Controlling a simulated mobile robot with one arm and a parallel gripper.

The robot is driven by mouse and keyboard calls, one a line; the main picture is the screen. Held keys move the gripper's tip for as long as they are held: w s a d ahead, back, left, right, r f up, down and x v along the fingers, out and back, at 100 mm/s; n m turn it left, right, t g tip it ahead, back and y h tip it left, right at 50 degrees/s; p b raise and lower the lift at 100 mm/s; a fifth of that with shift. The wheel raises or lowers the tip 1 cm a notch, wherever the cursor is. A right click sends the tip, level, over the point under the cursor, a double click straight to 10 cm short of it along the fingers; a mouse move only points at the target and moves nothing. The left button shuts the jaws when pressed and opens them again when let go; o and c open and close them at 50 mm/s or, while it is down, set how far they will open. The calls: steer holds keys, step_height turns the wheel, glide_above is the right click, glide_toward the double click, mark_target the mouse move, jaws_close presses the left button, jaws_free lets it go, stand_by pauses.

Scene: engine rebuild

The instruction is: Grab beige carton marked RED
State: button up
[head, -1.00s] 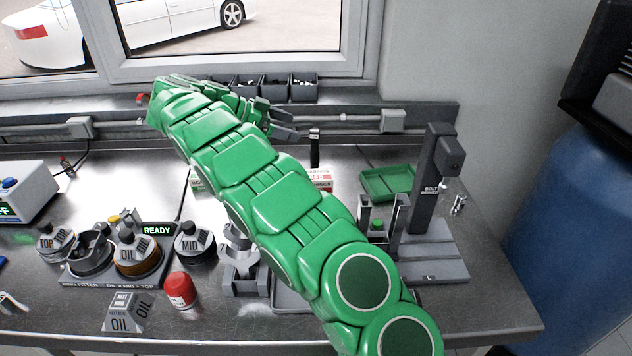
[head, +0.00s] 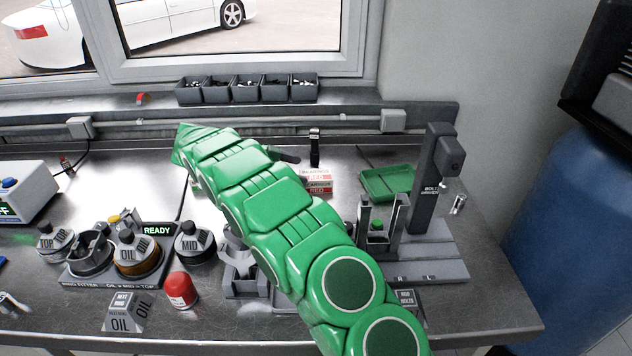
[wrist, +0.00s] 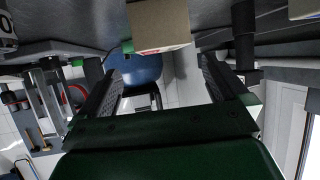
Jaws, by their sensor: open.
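The beige carton marked RED (head: 318,182) stands on the bench behind my arm, with red and white labels on its top and front. In the wrist view a beige carton (wrist: 160,24) with a trace of red on its lower edge shows at top centre, beyond the fingertips and between their lines. My gripper (wrist: 160,68) is open, with nothing between its two dark fingers. In the head view my arm hides most of the gripper; only a dark finger shows, left of the carton.
A dark upright post (head: 315,148) stands just behind the carton. A green tray (head: 388,184) and the bolt driver stand (head: 430,190) are to the right. A red-capped bottle (head: 180,290) and the MID piece (head: 195,243) are to the left. Another beige thing (wrist: 304,9) shows at the wrist view's edge.

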mark_target(314, 174)
steer(key=shift+f+x, duration=0.2)
steer(key=shift+x, duration=2.75)
steer(key=shift+w+a, duration=0.1)
steer(key=c, duration=1.3)
steer(key=shift+o, duration=0.2)
